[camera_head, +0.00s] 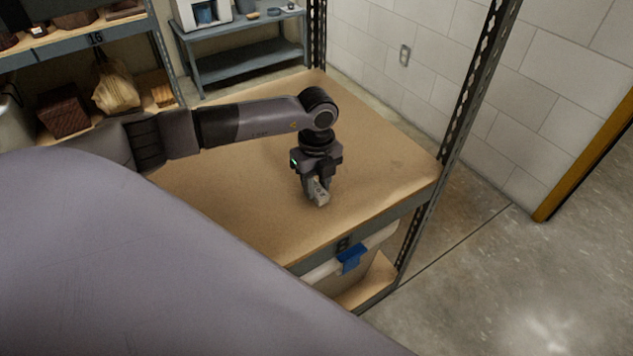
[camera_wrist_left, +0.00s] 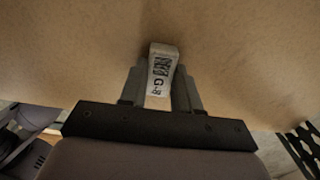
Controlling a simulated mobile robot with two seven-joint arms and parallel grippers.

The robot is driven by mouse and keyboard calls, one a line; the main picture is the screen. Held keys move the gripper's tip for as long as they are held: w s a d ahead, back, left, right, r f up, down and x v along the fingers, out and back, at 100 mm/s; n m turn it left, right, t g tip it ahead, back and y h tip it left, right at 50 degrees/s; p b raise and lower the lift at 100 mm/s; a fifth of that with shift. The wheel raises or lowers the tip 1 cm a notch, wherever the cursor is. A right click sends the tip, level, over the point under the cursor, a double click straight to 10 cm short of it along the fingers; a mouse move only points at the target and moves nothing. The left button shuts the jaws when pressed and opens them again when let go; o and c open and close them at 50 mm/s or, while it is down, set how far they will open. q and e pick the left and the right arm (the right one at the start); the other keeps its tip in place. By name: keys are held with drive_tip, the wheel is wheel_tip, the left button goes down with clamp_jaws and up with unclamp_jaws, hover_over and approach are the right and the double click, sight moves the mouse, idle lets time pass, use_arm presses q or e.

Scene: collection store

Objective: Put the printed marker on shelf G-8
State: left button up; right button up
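The printed marker (camera_wrist_left: 162,72) is a small pale block with a black code pattern and the text "G-8" on its face. My left gripper (camera_wrist_left: 160,90) is shut on it, one finger on each side. In the head view the marker (camera_head: 320,195) shows between the fingers of my left gripper (camera_head: 316,186), over the front right part of a brown shelf board (camera_head: 235,215). I cannot tell whether the marker touches the board. A label (camera_head: 343,244) on the shelf's front edge is too small to read surely. My right gripper is not in view.
The board is otherwise bare. Perforated metal uprights (camera_head: 470,85) stand at its right corners. A bin with a blue clip (camera_head: 351,259) sits below the front edge. Another loaded shelf (camera_head: 75,55) and a blue-grey table (camera_head: 245,63) stand behind.

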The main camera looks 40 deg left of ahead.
sight(316, 188)
use_arm(q)
drive_tip(key=o, duration=0.4)
drive_tip(key=shift+c, duration=0.2)
drive_tip(key=shift+r, duration=0.2)
wheel_tip(316, 188, up, 12)
idle(0.5)
